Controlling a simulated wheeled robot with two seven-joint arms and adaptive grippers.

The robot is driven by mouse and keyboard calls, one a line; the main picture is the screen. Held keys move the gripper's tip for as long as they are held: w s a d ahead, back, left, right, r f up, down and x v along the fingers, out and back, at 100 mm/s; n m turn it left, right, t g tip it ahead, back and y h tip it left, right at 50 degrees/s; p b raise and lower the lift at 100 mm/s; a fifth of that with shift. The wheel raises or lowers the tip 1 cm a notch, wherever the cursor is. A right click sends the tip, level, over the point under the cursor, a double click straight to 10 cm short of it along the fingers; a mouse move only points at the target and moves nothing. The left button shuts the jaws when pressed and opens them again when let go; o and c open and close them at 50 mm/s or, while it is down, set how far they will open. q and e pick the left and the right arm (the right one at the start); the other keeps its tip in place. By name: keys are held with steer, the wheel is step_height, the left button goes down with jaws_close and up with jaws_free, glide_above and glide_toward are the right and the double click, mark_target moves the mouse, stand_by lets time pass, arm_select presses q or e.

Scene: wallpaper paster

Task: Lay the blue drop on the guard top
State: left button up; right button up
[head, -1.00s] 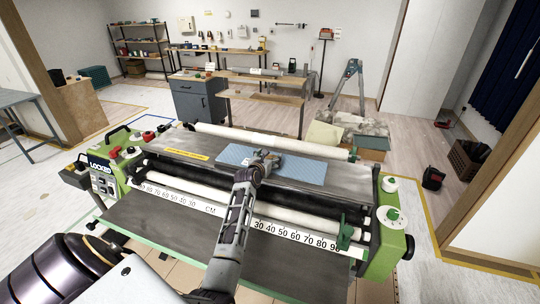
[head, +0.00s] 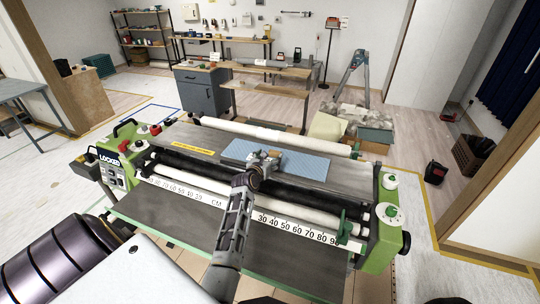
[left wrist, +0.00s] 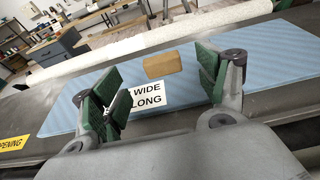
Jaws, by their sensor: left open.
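The blue drop is a flat light-blue sheet (head: 305,165) lying on the dark top plate of the pasting machine, the guard top (head: 215,148). In the left wrist view the sheet (left wrist: 275,55) fills the middle, with a white label reading WIDE and LONG (left wrist: 150,95) and a small tan block (left wrist: 163,64) on it. My left gripper (head: 264,160) is over the sheet's left half. In the left wrist view its green-padded fingers (left wrist: 160,88) are apart, with the label and block showing between them; I cannot tell whether they touch the sheet. My right gripper is not in view.
A white roller (head: 270,133) runs behind the top plate. Dark and white rollers and a centimetre scale (head: 290,228) lie in front. Green end housings with knobs (head: 390,215) flank the machine. A yellow label (head: 192,145) is left of the sheet.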

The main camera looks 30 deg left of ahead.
arm_select(q)
steer(key=shift+p+v, duration=0.8)
steer(key=shift+v, duration=0.35)
steer(key=shift+p+v, duration=0.5)
steer(key=shift+v, duration=0.25)
steer(key=shift+s, duration=0.1)
